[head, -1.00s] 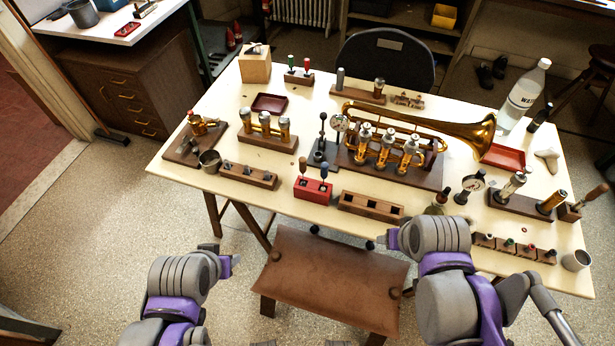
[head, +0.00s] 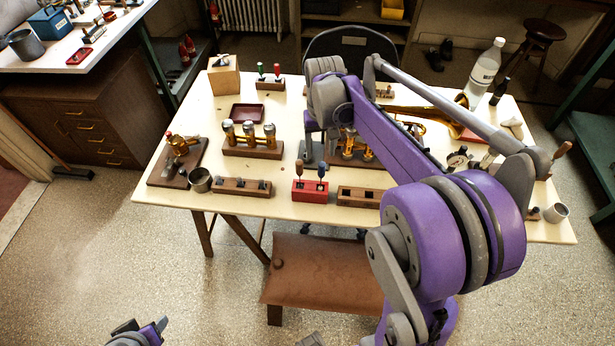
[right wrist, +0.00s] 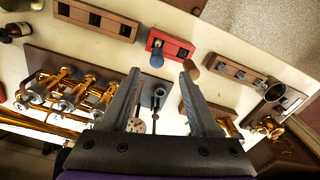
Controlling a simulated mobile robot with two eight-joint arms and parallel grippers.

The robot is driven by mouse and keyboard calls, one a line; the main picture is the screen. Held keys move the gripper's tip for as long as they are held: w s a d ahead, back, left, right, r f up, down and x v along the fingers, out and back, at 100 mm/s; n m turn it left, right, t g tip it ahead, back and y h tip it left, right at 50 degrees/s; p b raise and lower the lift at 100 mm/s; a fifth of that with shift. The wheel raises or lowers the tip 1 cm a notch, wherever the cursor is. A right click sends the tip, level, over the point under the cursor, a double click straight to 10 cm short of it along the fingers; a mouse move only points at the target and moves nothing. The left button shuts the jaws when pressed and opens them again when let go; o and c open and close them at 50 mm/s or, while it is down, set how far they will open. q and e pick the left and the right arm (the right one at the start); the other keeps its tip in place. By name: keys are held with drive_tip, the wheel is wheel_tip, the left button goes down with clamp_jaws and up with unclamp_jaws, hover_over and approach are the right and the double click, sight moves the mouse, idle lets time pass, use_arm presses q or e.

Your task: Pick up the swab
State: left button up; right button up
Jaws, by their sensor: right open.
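I cannot tell for sure which item is the swab. The likeliest are two handled tools upright in a red block (head: 311,196), one with a brown handle (head: 300,165) and one with a blue handle (head: 322,168). In the right wrist view the red block (right wrist: 171,43) lies just beyond the fingertips, with the blue handle (right wrist: 156,59) and brown handle (right wrist: 192,67) near the gap. My right gripper (right wrist: 162,75) is open and empty above the table, behind the block in the head view. My left gripper (head: 143,326) is low at the bottom left, its jaws unclear.
A wooden block with green and red handles (head: 270,84) stands at the back. A three-valve block (head: 252,147), a slotted wooden block (head: 358,197) and a metal cup (head: 200,180) are nearby. The brass horn (head: 420,112) is partly hidden by my right arm.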

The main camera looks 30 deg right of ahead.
sight(321, 172)
drive_tip(key=f, duration=1)
drive_tip(key=shift+s+d, duration=0.15)
drive_tip(key=shift+s, duration=0.15)
drive_tip(key=shift+r, duration=0.1)
clamp_jaws()
